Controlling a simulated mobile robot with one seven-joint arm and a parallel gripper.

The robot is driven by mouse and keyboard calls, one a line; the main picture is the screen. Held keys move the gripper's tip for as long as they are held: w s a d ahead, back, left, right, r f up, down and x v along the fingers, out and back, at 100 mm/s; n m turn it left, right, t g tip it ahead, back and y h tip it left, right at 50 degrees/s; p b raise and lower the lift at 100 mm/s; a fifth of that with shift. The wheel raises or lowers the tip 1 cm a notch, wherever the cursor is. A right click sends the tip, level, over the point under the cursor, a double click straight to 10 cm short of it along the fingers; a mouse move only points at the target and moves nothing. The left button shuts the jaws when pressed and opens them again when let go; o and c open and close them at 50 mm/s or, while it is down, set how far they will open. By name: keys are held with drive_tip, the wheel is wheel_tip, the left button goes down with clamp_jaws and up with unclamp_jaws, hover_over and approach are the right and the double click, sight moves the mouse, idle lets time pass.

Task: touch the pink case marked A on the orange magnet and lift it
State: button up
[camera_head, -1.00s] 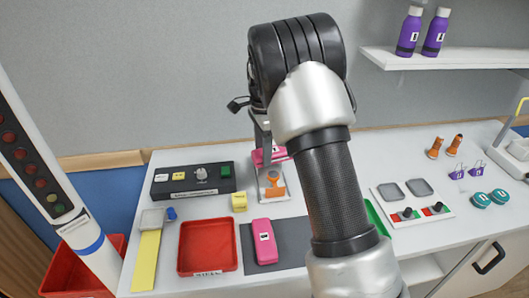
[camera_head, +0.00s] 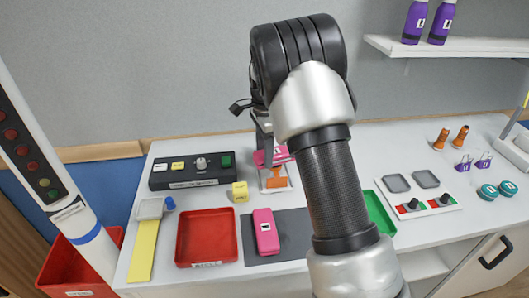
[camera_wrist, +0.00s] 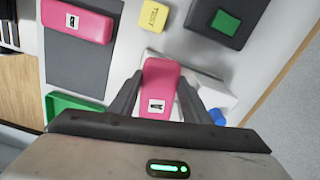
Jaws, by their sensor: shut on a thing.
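My gripper (camera_wrist: 159,82) is shut on the pink case marked A (camera_wrist: 160,72), with one finger along each long side. The label faces the wrist camera. In the head view the held pink case (camera_head: 270,157) shows partly behind my arm. The orange magnet (camera_head: 278,179) stands just below it on a pale base. The case overlaps or nearly meets the magnet's top in the picture; I cannot tell whether they touch. The orange magnet is hidden in the wrist view, beneath the case.
A second labelled pink case (camera_head: 266,232) lies on a dark grey mat (camera_head: 291,229). A red tray (camera_head: 207,237), a yellow block (camera_head: 239,191) and a dark control box (camera_head: 191,170) stand to the left. A green tray (camera_head: 380,214) is right of my arm.

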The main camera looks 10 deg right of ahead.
drive_tip(key=shift+f+b, duration=0.3)
drive_tip(key=shift+f, duration=0.25)
idle(0.6)
drive_tip(key=shift+r+p, duration=0.95)
drive_tip(key=shift+r, duration=0.25)
idle(1.6)
drive_tip(key=shift+r+p, duration=2.35)
drive_tip(key=shift+r, duration=0.8)
